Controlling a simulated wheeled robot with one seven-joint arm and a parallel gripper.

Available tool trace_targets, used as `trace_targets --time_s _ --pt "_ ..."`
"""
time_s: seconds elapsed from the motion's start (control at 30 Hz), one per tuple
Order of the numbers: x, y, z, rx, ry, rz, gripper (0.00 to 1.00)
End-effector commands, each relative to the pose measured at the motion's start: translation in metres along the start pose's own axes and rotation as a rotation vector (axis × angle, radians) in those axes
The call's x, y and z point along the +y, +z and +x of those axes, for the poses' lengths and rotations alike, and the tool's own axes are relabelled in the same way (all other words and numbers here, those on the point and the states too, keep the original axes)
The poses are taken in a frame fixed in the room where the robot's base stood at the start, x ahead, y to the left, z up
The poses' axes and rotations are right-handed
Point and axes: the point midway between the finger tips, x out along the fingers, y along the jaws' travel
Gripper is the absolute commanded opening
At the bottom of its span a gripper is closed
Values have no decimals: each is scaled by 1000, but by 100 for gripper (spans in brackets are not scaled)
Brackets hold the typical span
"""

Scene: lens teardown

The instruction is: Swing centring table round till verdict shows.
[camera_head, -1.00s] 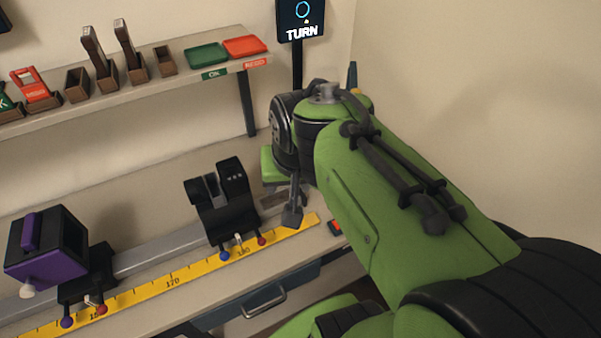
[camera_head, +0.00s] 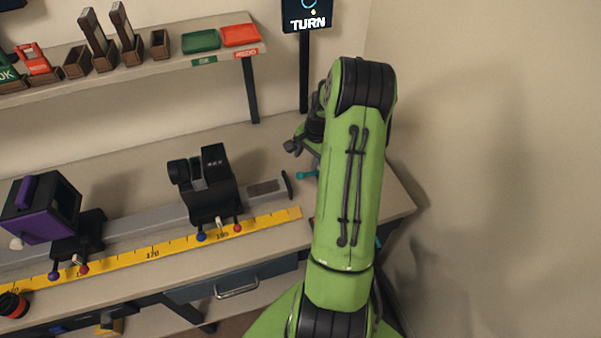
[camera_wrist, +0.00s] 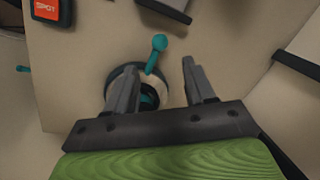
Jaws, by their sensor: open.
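The centring table shows in the wrist view as a dark round base with a pale ring (camera_wrist: 154,84). A teal lever (camera_wrist: 157,52) with a round knob sticks out from it. My gripper (camera_wrist: 160,66) is open and empty above the table, its fingers on either side of the lever in the picture; I cannot tell how far above. In the head view my arm hides most of the table, and only a bit of teal (camera_head: 306,175) shows beside it. The screen (camera_head: 306,16) reads TURN, with part of a blue ring and a small yellow dot above the word.
A rail (camera_head: 140,222) with a black holder (camera_head: 207,190) and a purple unit (camera_head: 38,212) lies left of my arm. A shelf above carries a green tray (camera_head: 201,41) and a red tray (camera_head: 241,36). A red SPOT button (camera_wrist: 47,9) is near the table.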

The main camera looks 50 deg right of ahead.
Motion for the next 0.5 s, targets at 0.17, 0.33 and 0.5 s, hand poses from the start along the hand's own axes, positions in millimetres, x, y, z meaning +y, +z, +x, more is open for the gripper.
trace_targets --time_s 0.17,0.33,0.5 --pt "0 1 48 -3 1 -2 54" --pt "0 0 79 -1 0 -2 54" --pt "0 0 90 0 0 -3 54"
